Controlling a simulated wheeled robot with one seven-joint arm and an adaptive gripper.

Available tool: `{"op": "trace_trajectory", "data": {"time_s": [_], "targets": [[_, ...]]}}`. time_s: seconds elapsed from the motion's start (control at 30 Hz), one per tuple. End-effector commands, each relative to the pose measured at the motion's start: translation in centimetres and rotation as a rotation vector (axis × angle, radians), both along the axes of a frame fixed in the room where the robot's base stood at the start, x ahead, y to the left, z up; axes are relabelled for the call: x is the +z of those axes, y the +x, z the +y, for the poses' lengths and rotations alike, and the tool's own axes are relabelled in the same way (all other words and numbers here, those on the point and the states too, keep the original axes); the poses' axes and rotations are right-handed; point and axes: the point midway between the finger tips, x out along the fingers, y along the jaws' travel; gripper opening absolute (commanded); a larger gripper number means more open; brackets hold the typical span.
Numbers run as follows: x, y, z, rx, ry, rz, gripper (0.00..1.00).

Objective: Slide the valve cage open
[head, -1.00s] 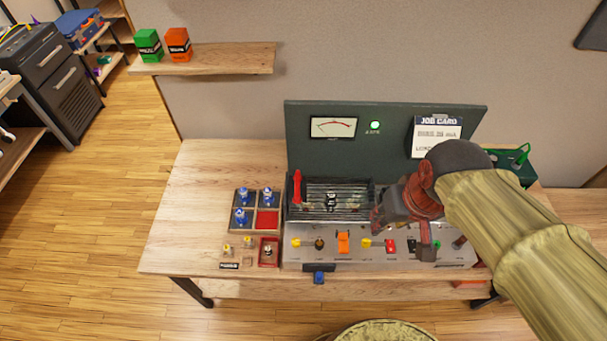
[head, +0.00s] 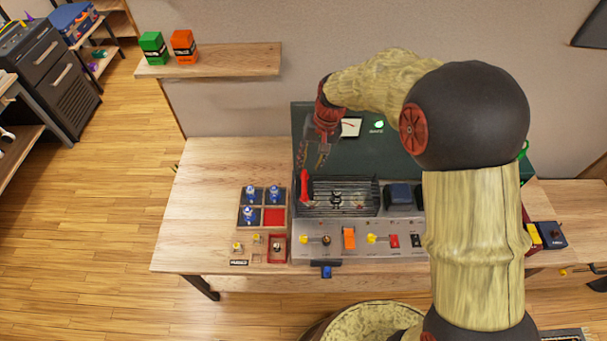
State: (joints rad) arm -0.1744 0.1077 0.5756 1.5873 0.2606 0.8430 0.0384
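The valve cage (head: 356,198) is a dark slatted grille on the amp chassis (head: 300,252), with a small black-and-white item visible at its middle. A red upright handle (head: 304,187) stands at the cage's left end. My gripper (head: 312,164) points down just above this handle, with its fingers apart and nothing seen between them. I cannot tell whether a finger touches the handle. My arm covers the right part of the chassis and panel.
Dark blocks (head: 398,196) stand right of the cage. Switches, including an orange one (head: 349,238), line the chassis front. A tray (head: 241,226) with blue-topped parts sits left. The green back panel (head: 380,150) rises behind. The bench's left side (head: 200,200) is clear.

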Motion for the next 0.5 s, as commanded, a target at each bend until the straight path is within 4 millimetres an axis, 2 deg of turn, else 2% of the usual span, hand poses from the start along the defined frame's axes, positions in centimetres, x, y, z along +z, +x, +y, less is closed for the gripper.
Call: {"op": "trace_trajectory", "data": {"time_s": [0.3,0.5], "targets": [[-4.9,-0.2,0.8,0.002,-0.003,0.006,0.32],[-6.7,-0.1,1.3,0.003,-0.003,0.004,0.32]]}}
